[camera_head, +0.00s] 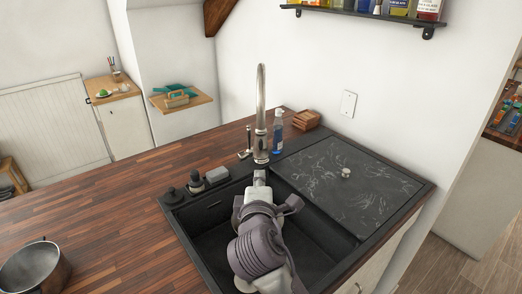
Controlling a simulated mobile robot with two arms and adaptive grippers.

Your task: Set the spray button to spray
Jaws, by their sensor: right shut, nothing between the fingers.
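The tall metal kitchen faucet (261,105) rises at the back edge of the black sink (316,222), and its spray head (261,151) hangs at the lower end. The spray button is too small to make out here. My right gripper (260,175) is shut and empty, with its fingertips just below and in front of the spray head. I cannot tell whether they touch it. My right arm reaches up over the basin and hides part of it. My left gripper is not in view.
A dark cover (348,184) with a knob lies over the right of the sink. A blue bottle (278,131) and a wooden holder (305,119) stand behind. A grey sponge (217,174) lies left of the basin. A pot (34,268) sits on the wooden counter (110,220), mostly clear.

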